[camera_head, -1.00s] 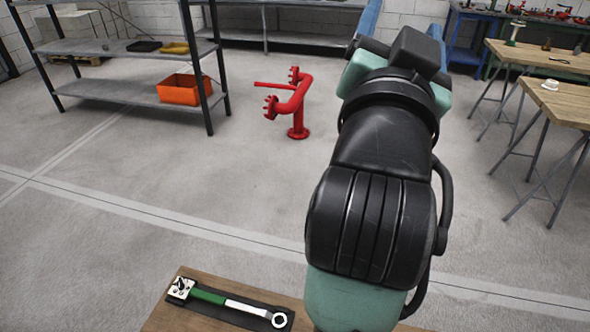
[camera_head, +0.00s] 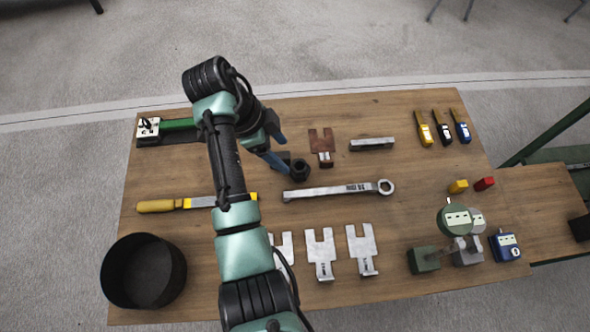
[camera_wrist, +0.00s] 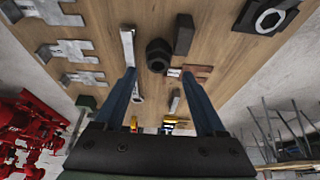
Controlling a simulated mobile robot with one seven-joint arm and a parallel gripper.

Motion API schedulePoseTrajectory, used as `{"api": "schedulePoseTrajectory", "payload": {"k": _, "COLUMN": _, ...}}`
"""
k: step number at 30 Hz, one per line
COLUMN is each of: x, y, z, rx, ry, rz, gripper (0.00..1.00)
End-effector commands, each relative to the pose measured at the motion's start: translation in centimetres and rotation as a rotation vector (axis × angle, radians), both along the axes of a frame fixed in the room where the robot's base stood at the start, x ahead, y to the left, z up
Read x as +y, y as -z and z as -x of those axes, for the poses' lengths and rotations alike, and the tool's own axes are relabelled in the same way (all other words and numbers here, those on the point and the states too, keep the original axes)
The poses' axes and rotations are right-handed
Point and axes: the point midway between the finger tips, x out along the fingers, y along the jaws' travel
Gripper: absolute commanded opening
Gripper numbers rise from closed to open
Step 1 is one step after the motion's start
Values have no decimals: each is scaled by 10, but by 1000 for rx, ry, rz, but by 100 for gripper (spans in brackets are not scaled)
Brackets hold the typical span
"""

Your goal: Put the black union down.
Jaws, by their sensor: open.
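The black union (camera_head: 300,171) is a short dark ring-like piece on the wooden table (camera_head: 400,210), near its middle. In the wrist view the black union (camera_wrist: 158,55) shows its round opening towards the camera, just beyond and between my two blue fingertips. My gripper (camera_wrist: 161,72) is open, its fingers spread wide with nothing clamped between them. In the head view my gripper (camera_head: 280,152) is low over the table beside the union. The gap between fingers and union is hard to judge.
A steel ring wrench (camera_head: 340,190) lies just in front of the union. A copper-coloured forked plate (camera_head: 321,142) and a grey bar (camera_head: 372,144) lie behind it. A dark block (camera_wrist: 183,34) is close by. A black round bin (camera_head: 143,271) stands front left.

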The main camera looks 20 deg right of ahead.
Motion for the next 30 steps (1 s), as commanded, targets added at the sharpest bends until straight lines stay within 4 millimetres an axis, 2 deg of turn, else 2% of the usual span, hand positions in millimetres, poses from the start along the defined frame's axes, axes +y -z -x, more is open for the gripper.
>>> {"api": "schedulePoseTrajectory", "payload": {"k": 3, "x": -7, "y": 20, "z": 3, "rx": 2, "ry": -1, "rz": -2, "gripper": 72}}
{"api": "schedulePoseTrajectory", "payload": {"k": 11, "x": -17, "y": 38, "z": 5, "rx": -2, "ry": -2, "rz": -2, "gripper": 72}}
{"api": "schedulePoseTrajectory", "payload": {"k": 19, "x": -36, "y": 70, "z": 14, "rx": -1, "ry": -2, "rz": -2, "gripper": 72}}
{"api": "schedulePoseTrajectory", "payload": {"k": 23, "x": -39, "y": 77, "z": 14, "rx": -2, "ry": -3, "rz": -1, "gripper": 72}}
{"api": "schedulePoseTrajectory", "payload": {"k": 29, "x": -39, "y": 77, "z": 14, "rx": -3, "ry": -4, "rz": -2, "gripper": 72}}
{"api": "schedulePoseTrajectory", "payload": {"k": 30, "x": -39, "y": 77, "z": 14, "rx": -4, "ry": -3, "rz": -2, "gripper": 67}}
